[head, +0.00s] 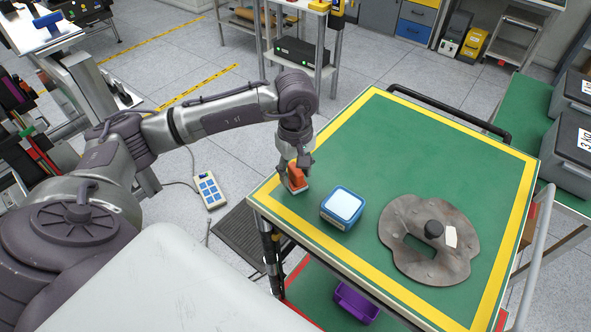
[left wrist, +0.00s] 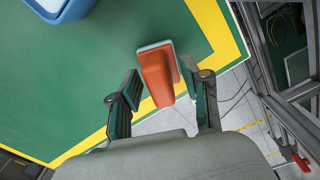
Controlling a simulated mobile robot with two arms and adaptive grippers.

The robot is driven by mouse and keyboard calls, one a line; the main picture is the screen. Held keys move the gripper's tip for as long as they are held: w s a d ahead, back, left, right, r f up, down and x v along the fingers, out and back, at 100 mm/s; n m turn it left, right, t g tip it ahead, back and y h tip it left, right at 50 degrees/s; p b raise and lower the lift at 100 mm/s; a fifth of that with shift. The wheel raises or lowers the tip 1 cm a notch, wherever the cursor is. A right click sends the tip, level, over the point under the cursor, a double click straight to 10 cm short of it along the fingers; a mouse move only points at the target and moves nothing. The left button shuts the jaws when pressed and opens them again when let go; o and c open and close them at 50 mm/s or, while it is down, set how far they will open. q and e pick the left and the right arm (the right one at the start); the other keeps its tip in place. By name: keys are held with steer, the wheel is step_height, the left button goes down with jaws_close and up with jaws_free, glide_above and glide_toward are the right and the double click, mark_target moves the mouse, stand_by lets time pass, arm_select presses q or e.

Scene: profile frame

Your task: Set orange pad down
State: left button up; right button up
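The orange pad (head: 295,175) is an orange block with a pale base, at the left corner of the green table (head: 400,130), over or on its yellow border. In the left wrist view the pad (left wrist: 157,75) stands out towards the camera between my left gripper's fingers. My left gripper (head: 294,167) comes down over the pad from above. In the left wrist view the fingers of this gripper (left wrist: 162,80) are spread, with a clear gap on the pad's left and the right finger close beside it. My right gripper is not in view.
A blue box with a white top (head: 342,207) stands right of the pad. A grey lobed metal plate with a black knob (head: 410,215) lies further right. The green middle and back of the table are clear. A purple bin (head: 356,303) sits on the lower shelf.

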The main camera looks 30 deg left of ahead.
mark_target(295, 169)
arm_select(q)
steer(key=shift+r, duration=0.15)
step_height(295, 169, up, 12)
steer(key=b, duration=0.2)
stand_by(0.7)
